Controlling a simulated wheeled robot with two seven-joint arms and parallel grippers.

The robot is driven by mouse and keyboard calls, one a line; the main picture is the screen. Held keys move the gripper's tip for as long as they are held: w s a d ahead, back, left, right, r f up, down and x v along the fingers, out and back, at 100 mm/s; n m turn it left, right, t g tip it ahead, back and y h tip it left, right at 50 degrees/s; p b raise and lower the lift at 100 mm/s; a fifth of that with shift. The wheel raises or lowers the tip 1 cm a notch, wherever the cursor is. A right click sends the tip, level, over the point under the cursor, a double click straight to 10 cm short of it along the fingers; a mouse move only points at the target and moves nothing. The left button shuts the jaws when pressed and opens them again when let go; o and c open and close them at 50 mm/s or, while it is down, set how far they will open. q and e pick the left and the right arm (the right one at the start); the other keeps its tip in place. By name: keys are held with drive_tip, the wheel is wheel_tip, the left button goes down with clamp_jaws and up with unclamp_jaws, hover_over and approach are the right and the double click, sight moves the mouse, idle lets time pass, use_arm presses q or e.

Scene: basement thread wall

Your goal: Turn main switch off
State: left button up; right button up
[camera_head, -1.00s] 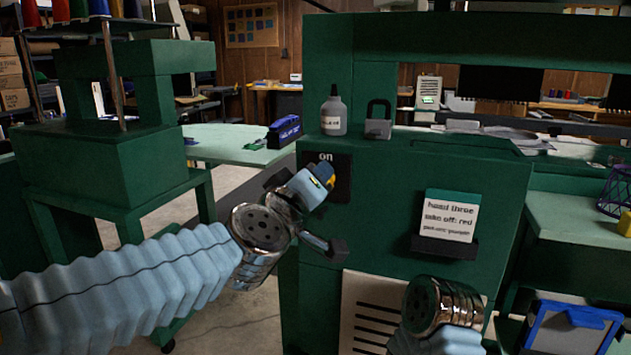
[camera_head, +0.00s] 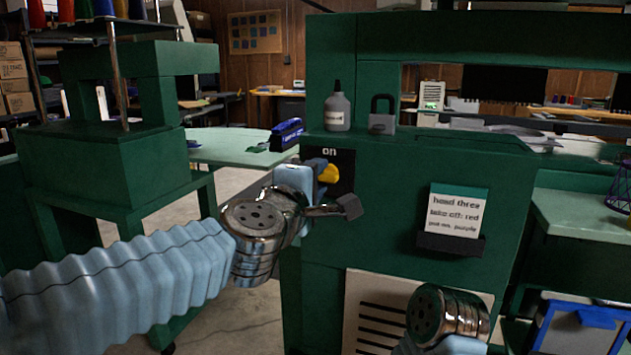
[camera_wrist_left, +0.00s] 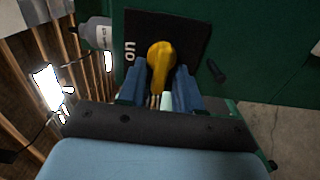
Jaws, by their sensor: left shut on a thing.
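The main switch is a black plate (camera_head: 345,160) marked "on" at its top, on the front of the green machine. Its yellow handle (camera_head: 329,174) shows partly behind my left gripper (camera_head: 322,188) in the head view. In the left wrist view the yellow handle (camera_wrist_left: 161,60) lies between the two blue fingers of my left gripper (camera_wrist_left: 158,77), which is shut on it. The rounded end of the handle sticks out past the fingers, and its lower part is hidden. Of my right arm only metal and light-blue links show; its gripper is out of view.
A grey bottle (camera_head: 338,110) and a padlock (camera_head: 382,116) stand on the ledge above the switch. A note card (camera_head: 457,212) sits in a dark holder to the right. A green table (camera_head: 230,148) with a blue stapler (camera_head: 287,134) stands behind left.

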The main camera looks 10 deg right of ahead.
idle(0.4)
use_arm(q)
drive_tip(key=o, duration=0.7)
drive_tip(key=v, duration=1.4)
drive_tip(key=shift+w+f, duration=0.1)
